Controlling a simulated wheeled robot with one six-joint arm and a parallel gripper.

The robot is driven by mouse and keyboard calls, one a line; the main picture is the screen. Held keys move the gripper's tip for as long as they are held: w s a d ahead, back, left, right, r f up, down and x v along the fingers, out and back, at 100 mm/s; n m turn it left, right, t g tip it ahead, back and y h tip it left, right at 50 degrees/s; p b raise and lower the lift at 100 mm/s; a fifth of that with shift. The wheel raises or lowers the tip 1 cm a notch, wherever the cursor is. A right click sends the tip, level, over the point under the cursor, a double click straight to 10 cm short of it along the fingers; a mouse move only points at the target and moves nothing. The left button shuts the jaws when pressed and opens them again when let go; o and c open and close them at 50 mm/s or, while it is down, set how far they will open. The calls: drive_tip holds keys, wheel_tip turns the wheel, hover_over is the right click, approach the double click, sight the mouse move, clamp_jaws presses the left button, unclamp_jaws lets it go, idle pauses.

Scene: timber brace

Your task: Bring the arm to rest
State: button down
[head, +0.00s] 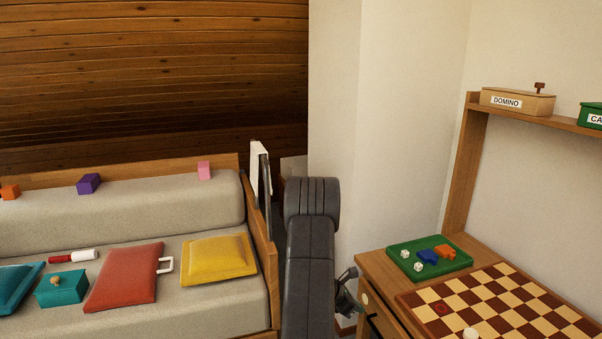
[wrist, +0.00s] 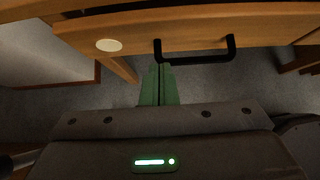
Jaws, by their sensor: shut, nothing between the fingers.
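My arm stands folded in the middle of the head view, between the sofa and the wooden desk. My gripper (head: 347,285) shows partly beside the arm, close to the left front of the desk (head: 376,265). In the wrist view the two green fingers of my gripper (wrist: 159,70) are together and empty. Their tips appear just below the left end of a black drawer handle (wrist: 195,59). I cannot tell whether they touch it.
The sofa (head: 60,326) at left holds cushions, a teal box (head: 62,290) and small blocks. On the desk are a green tray (head: 402,269) and a checkerboard (head: 505,305). A shelf above holds a domino box (head: 515,101). Bare floor (wrist: 290,95) shows under the drawer.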

drive_tip(key=s+a+r+p, duration=0.1)
drive_tip(key=s+a+p, duration=0.2)
drive_tip(key=a, duration=0.8)
drive_tip(key=s+a+r+p, duration=0.2)
drive_tip(key=s+a+p, duration=0.1)
drive_tip(key=a, duration=0.9)
drive_tip(key=shift+s+a, duration=0.25)
drive_tip(key=shift+s, duration=0.65)
